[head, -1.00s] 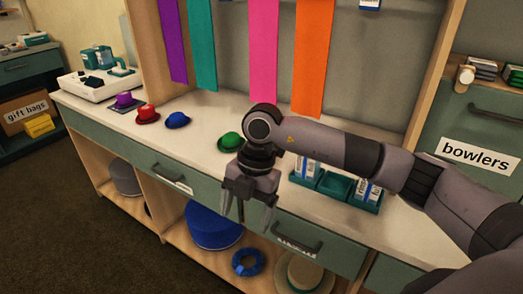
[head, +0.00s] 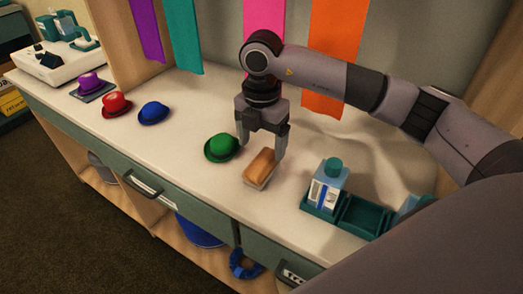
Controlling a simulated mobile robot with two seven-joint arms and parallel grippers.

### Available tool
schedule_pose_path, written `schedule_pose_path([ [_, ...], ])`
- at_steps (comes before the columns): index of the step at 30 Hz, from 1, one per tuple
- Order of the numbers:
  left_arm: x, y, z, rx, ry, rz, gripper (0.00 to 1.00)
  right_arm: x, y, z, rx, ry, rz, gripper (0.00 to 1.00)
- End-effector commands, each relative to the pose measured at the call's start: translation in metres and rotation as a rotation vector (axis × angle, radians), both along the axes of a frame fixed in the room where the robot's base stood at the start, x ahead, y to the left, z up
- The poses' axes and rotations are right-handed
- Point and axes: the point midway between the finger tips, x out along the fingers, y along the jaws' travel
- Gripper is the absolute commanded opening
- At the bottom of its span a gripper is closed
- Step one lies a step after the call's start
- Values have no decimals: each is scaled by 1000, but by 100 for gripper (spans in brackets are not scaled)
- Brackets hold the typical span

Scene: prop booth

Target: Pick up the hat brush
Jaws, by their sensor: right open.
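The hat brush (head: 260,168), a small block with a tan wooden top and a pale underside, lies on the white counter (head: 200,195) in the middle of the head view. My right gripper (head: 262,152) is open above the brush, fingers pointing down. One finger shows at the brush's left and behind it, the other at its right. I cannot tell whether the fingertips touch it. My left gripper is out of view.
A green hat (head: 221,147) sits just left of the brush. Blue (head: 153,112), red (head: 115,105) and purple (head: 91,82) hats stand further left. A teal tray (head: 364,216) with a bottle (head: 328,183) stands at right. Ribbons hang behind.

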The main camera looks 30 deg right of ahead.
Motion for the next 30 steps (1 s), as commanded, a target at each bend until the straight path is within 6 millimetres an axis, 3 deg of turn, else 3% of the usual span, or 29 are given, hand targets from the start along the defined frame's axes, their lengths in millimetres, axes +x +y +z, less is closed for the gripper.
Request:
schedule_pose_path([
  [8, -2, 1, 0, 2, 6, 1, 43, -1, 0, -16, -1, 2, -1, 83],
  [19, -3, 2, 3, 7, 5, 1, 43, -6, -1, -65, 0, 1, 0, 83],
  [28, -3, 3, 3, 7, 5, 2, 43, -6, 0, -72, 1, 0, 1, 83],
  [29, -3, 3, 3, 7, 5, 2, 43, -6, 0, -71, 1, 0, 1, 80],
  [30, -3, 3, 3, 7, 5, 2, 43, -6, 0, -71, 1, 0, 1, 67],
])
